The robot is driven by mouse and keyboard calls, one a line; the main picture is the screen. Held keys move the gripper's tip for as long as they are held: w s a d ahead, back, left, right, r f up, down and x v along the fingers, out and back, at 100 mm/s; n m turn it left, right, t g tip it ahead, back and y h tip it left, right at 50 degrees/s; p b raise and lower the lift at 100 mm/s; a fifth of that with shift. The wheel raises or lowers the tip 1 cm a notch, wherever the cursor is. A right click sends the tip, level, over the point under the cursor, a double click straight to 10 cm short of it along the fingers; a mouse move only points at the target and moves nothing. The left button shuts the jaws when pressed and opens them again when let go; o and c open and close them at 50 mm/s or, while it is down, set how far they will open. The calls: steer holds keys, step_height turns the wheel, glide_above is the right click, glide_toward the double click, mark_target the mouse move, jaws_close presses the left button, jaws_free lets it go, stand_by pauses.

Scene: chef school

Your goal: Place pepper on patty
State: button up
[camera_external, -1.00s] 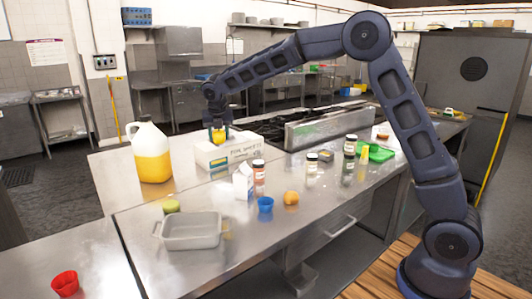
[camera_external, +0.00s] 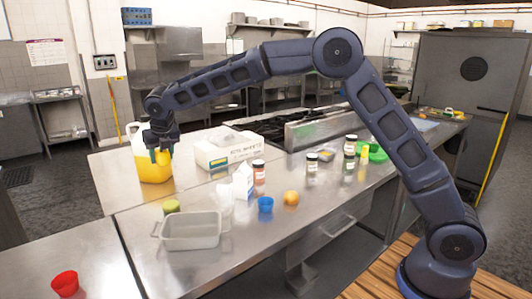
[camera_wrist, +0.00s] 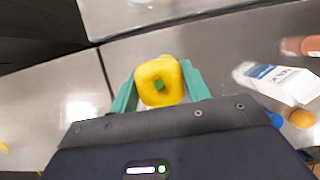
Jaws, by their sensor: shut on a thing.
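My gripper (camera_external: 161,156) is raised over the left part of the steel counter, in front of a jug of yellow liquid. In the wrist view my gripper (camera_wrist: 159,88) has its teal fingers shut on a yellow pepper (camera_wrist: 160,82) with a small green centre. In the external view the pepper is hard to tell from the yellow jug behind it. I cannot make out a patty for certain in either view.
The jug (camera_external: 152,172) stands close behind my gripper. A white box (camera_external: 226,152), a carton (camera_external: 243,182), a blue cup (camera_external: 265,205), an orange round item (camera_external: 291,198), a grey tray (camera_external: 190,231) and a green item (camera_external: 171,206) share the counter.

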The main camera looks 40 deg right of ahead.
step_height(320, 180, down, 16)
steer(key=shift+r, duration=0.1)
stand_by(0.5)
steer(key=o, duration=1)
steer(key=v, duration=1.2)
steer(key=s+d+r+m, duration=0.6)
steer(key=d, duration=0.4)
steer(key=s+d+r+m, duration=0.6)
steer(key=d, duration=0.5)
steer(key=s+d+r+m, duration=0.5)
steer(key=s+d+m, duration=0.15)
steer(key=d, duration=0.35)
steer(key=s+d+f+m, duration=0.1)
steer(key=s+d+m, duration=0.4)
steer(key=s, duration=0.4)
steer(key=s+d+f+m, duration=0.2)
steer(key=s+d+m, duration=0.3)
steer(key=s, duration=0.5)
steer(key=s+d+f+m, duration=0.1)
steer(key=s+d+m, duration=0.5)
steer(key=s, duration=0.4)
steer(key=shift+f+m, duration=0.2)
steer(key=shift+m, duration=0.55)
